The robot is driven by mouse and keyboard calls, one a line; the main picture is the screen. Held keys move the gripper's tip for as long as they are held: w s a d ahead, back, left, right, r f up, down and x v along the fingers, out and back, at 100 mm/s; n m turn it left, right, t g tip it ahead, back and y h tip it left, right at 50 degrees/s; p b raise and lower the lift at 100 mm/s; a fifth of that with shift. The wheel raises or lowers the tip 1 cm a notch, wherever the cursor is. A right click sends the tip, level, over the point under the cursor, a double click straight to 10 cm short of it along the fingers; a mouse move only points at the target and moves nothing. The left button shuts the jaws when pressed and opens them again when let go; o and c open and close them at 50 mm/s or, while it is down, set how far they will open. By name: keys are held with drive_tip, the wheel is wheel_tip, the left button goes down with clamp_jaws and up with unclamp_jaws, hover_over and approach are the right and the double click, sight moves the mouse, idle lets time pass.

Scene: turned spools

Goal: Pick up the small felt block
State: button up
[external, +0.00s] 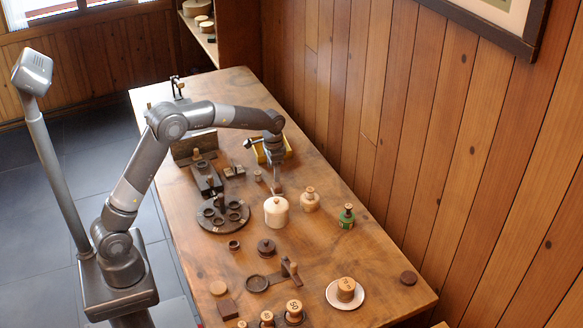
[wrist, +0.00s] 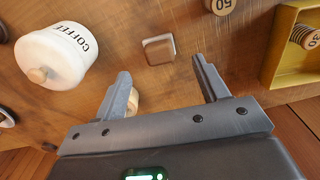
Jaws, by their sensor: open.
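A small brown block with a paler edge (wrist: 159,49), which looks like the felt block, lies on the wooden table in the wrist view. It sits just beyond my fingertips, about midway between them. My gripper (wrist: 161,70) is open with nothing between its fingertips. In the external view my gripper (external: 277,180) points down over the table, just behind the white canister. The block there (external: 278,190) is mostly hidden by the gripper. Its material is hard to tell.
A white coffee canister (wrist: 55,55) stands close to the left of the block in the wrist view. A yellow tray (wrist: 272,45) lies to the right. A cream jar (external: 310,202) and a green spool (external: 346,217) stand nearby. A dark round stand (external: 222,217) is left.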

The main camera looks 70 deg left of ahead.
sight(277, 184)
wheel_tip(277, 184, down, 3)
drive_tip(key=shift+r, duration=0.1)
drive_tip(key=f, duration=0.3)
drive_tip(key=w+f, duration=0.1)
drive_tip(key=f, duration=0.1)
drive_tip(key=shift+d+f, duration=0.1)
drive_tip(key=shift+d, duration=0.15)
drive_tip(key=c, duration=1)
drive_tip(key=shift+o, duration=0.2)
